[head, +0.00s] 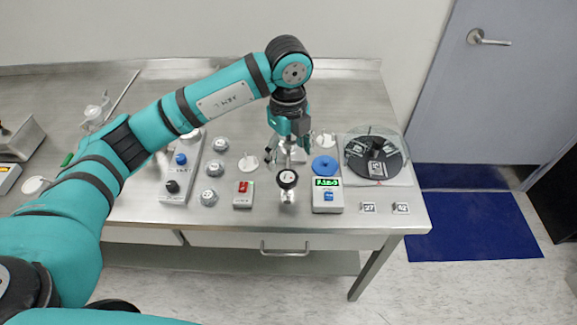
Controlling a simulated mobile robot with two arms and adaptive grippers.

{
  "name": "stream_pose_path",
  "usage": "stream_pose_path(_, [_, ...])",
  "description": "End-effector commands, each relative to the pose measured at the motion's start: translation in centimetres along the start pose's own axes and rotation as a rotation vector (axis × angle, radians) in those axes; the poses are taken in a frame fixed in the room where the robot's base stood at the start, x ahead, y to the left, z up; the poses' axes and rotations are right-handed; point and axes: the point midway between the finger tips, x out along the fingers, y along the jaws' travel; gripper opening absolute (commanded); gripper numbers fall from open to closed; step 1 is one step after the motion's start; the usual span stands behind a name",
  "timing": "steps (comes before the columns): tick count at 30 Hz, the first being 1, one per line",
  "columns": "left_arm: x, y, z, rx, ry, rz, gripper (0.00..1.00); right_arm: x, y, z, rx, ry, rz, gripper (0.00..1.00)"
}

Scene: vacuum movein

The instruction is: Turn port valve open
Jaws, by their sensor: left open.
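My left gripper (287,138) points down over the middle of the metal bench. It is open, above and behind a small metal fitting (287,196) that carries a round gauge with a dark rim (287,178). Metal parts show just under the fingers, but the port valve's handle is too small and too covered by the gripper to make out. I cannot tell whether the fingers touch anything. My right gripper is not in view.
Right of the gauge are a blue round piece (324,165), a box with a green display (327,196) and a dark disc (376,158) under a clear cover. Left are a red-switch box (244,194), several metal knobs and a knobbed controller (180,185). The bench's front edge is mostly clear.

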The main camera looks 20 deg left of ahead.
Motion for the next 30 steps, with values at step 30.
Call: stream_pose_path(30, [-2.6, -1.1, -4.2, 0.114, 0.154, -0.076, 0.74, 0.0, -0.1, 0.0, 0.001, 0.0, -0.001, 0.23])
